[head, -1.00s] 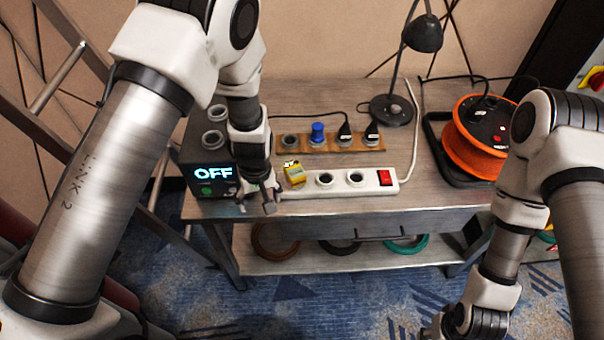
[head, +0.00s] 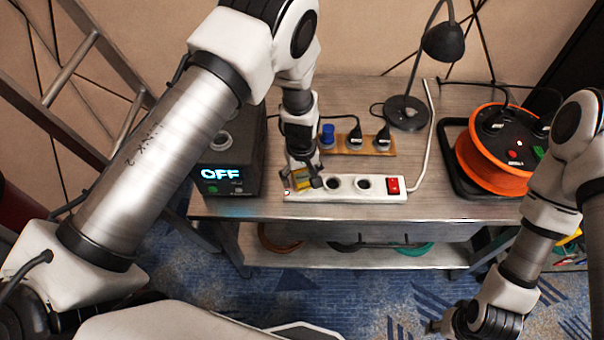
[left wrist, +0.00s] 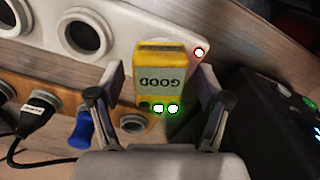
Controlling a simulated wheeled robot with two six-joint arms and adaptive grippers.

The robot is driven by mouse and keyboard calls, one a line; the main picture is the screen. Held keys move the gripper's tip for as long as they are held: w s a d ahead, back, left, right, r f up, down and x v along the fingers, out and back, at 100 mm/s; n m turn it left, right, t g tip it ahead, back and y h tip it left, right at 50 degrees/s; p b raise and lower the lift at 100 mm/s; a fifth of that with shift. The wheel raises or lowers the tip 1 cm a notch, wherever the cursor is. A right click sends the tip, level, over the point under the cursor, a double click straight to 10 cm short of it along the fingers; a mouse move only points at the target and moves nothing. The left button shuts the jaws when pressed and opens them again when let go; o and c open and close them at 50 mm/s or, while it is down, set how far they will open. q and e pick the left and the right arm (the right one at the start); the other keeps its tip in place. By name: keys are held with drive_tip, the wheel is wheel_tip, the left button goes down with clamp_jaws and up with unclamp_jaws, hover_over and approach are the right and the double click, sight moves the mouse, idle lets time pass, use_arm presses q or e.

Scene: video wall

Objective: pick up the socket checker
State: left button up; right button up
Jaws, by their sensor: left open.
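The socket checker (head: 303,178) is a small yellow block at the left end of the white power strip (head: 378,188). In the left wrist view the socket checker (left wrist: 160,60) shows a grey label reading GOOD and two lit green lamps. It appears to be seated in the strip. My left gripper (head: 303,187) is over it, partly hiding it in the head view. In the left wrist view the left gripper (left wrist: 161,82) is open, with one finger on each side of the checker and visible gaps. My right gripper (head: 436,326) is low at the bottom right, away from the table.
A black box (head: 236,165) with an OFF display stands just left of the strip. Behind the strip is a wooden socket board (head: 368,150) with a blue plug (head: 327,136) and black plugs. A lamp (head: 407,112) and an orange cable reel (head: 484,158) stand further right.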

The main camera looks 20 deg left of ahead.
use_arm(q)
drive_tip(key=shift+w+f, duration=0.15)
drive_tip(key=shift+f, duration=0.2)
drive_tip(key=shift+s+r, duration=0.15)
drive_tip(key=shift+s, duration=0.05)
drive_tip(key=c, duration=0.7)
clamp_jaws()
drive_tip(key=shift+r, duration=0.1)
